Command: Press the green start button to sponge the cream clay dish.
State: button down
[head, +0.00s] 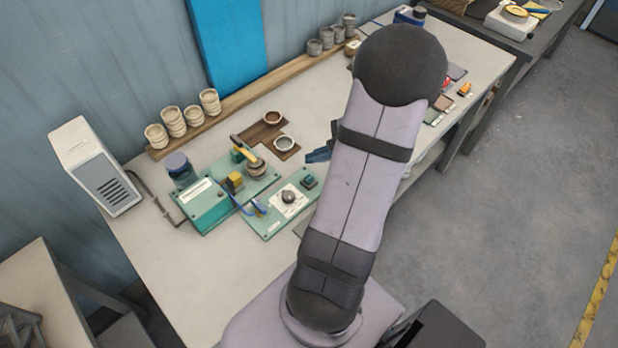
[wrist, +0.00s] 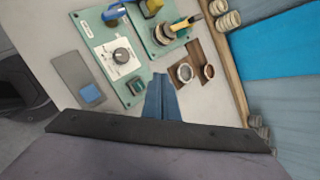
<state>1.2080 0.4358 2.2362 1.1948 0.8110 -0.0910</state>
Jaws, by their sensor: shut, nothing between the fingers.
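My gripper (wrist: 160,78) is shut and empty, its blue fingers together above the bare table. It also shows in the head view (head: 318,154), partly behind my arm. A round dish-like piece (wrist: 165,34) rests on the green machine (head: 205,207) under a yellow arm. A pale-rimmed dish (head: 285,143) and a reddish-brown one (head: 273,117) sit on brown boards.
A dark knob (head: 290,196) on a white dial plate shares the panel with the button. A grey plate with a blue block (wrist: 90,93) lies left of the panel. Stacked cups (head: 172,121) stand on a wooden shelf along the wall. A white vented box (head: 95,165) stands at the left.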

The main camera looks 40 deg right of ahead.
jog(key=shift+w+d+r+t, duration=0.3)
jog(key=shift+w+r, duration=0.2)
jog(key=shift+w, duration=0.15)
jog(key=shift+f, duration=0.15)
jog(key=b, duration=0.6)
send_over(309, 180)
jog(key=f, duration=0.5)
jog(key=s+f, duration=0.1)
jog(key=f, duration=0.1)
jog(key=shift+d+f, duration=0.25)
jog(key=shift+d, duration=0.1)
jog(key=shift+f+b, duration=0.5)
jog(key=shift+b, duration=0.1)
jog(key=shift+f, duration=0.15)
dwell(0.6)
jog(key=shift+f+b, duration=0.3)
jog(key=shift+b, duration=0.25)
